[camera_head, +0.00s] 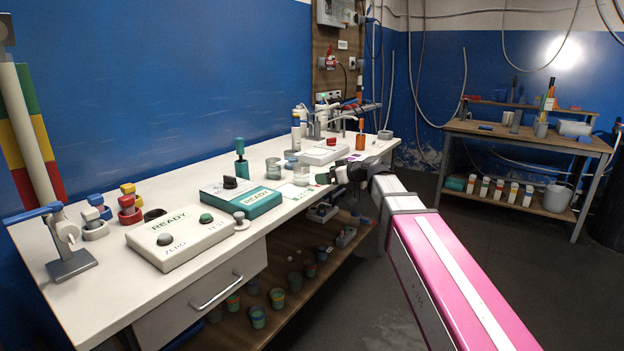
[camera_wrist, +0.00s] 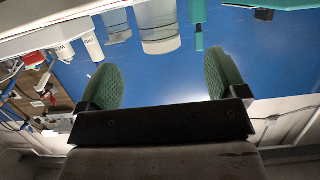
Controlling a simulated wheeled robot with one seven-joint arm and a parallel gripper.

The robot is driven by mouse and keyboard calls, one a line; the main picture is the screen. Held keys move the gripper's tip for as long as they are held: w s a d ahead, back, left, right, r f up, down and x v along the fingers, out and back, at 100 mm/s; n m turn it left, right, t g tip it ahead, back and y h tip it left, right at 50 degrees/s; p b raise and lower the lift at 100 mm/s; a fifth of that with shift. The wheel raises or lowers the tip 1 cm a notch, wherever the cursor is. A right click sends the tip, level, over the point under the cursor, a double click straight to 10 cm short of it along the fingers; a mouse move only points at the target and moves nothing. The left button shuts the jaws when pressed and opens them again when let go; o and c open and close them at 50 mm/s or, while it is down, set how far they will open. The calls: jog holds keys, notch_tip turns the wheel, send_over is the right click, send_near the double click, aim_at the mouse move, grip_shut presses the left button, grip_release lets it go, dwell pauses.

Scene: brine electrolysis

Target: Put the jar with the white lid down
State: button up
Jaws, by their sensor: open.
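My gripper (camera_head: 331,176) is at the bench's front edge, left of my pink arm. In the wrist view my gripper (camera_wrist: 161,72) shows two green ribbed pads, wide apart with nothing between them. A clear glass vessel (camera_head: 301,174) stands upright on the bench just left of my gripper. In the upside-down wrist view, a larger clear vessel (camera_wrist: 158,27) is beyond the gap between the pads, with a pale band at its open-looking end. A smaller one (camera_wrist: 116,25) is beside it. I cannot tell which, if any, is the jar with the white lid.
The white bench (camera_head: 110,296) also holds a teal READY box (camera_head: 240,203), a white READY box (camera_head: 178,238), a green-handled tool (camera_head: 241,160) and another clear vessel (camera_head: 273,168). A shelf below holds several cups. A wooden table (camera_head: 535,138) stands at the back right. Open floor lies between.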

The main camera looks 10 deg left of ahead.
aim_at(308, 176)
jog(key=x, duration=1)
jog(key=shift+w+a, duration=0.3)
jog(key=shift+w, duration=0.1)
jog(key=c, duration=1.2)
jog(key=shift+r, duration=0.1)
